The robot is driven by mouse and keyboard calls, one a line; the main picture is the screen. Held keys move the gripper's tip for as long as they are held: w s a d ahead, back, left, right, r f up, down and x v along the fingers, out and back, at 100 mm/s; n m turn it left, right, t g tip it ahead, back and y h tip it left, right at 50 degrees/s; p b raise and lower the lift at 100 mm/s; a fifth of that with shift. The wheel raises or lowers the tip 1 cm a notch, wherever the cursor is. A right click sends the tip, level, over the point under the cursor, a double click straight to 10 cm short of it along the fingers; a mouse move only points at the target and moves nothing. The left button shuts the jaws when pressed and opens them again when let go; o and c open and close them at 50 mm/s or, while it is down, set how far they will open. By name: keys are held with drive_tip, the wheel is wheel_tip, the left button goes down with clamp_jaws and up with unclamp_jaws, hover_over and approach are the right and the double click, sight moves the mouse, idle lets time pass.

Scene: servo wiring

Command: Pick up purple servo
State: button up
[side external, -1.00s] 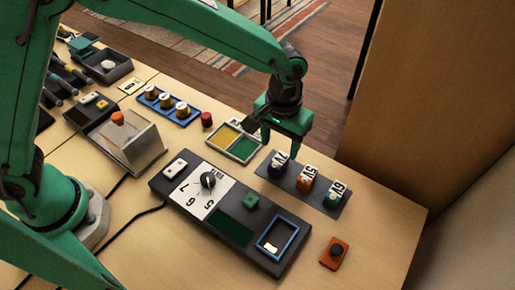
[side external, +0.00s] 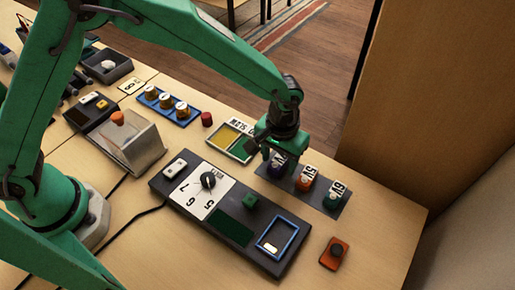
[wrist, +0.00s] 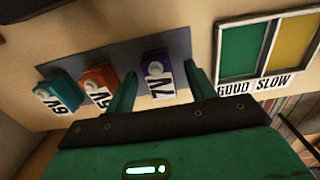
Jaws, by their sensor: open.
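The purple servo (wrist: 159,76), with a white label and a white round horn, stands on a dark grey strip at the end of a row. In the wrist view it lies between the two green fingers of my gripper (wrist: 162,84), which are apart, one on each side of it. I cannot tell whether a finger touches it. In the side view my gripper (side external: 274,152) is low over the purple servo (side external: 277,168) and hides part of it. The orange servo (side external: 307,178) and the green servo (side external: 335,194) stand beside it on the strip (side external: 318,200).
A two-part tray, yellow and green (side external: 229,138), is close to my gripper on its left. A dark control panel (side external: 212,220) with a dial and switches lies in front. A red box with a black knob (side external: 335,252) stands near the table's right end.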

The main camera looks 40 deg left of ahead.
sight(279, 162)
idle(0.4)
drive_tip(key=c, duration=1.1)
drive_tip(key=shift+r, duration=0.15)
drive_tip(key=shift+r, duration=0.6)
drive_tip(key=r, duration=0.3)
drive_tip(key=shift+s+d+r, duration=0.1)
drive_tip(key=shift+s+d, duration=0.1)
drive_tip(key=shift+s, duration=0.1)
drive_tip(key=s+d+r, duration=0.1)
drive_tip(key=s+r, duration=0.1)
drive_tip(key=s, duration=0.1)
drive_tip(key=s+d+r, duration=0.1)
drive_tip(key=s+r, duration=0.1)
drive_tip(key=s, duration=0.1)
drive_tip(key=s+d+r, duration=0.2)
drive_tip(key=s, duration=0.2)
drive_tip(key=shift+s+r, duration=0.1)
drive_tip(key=shift+r, duration=0.1)
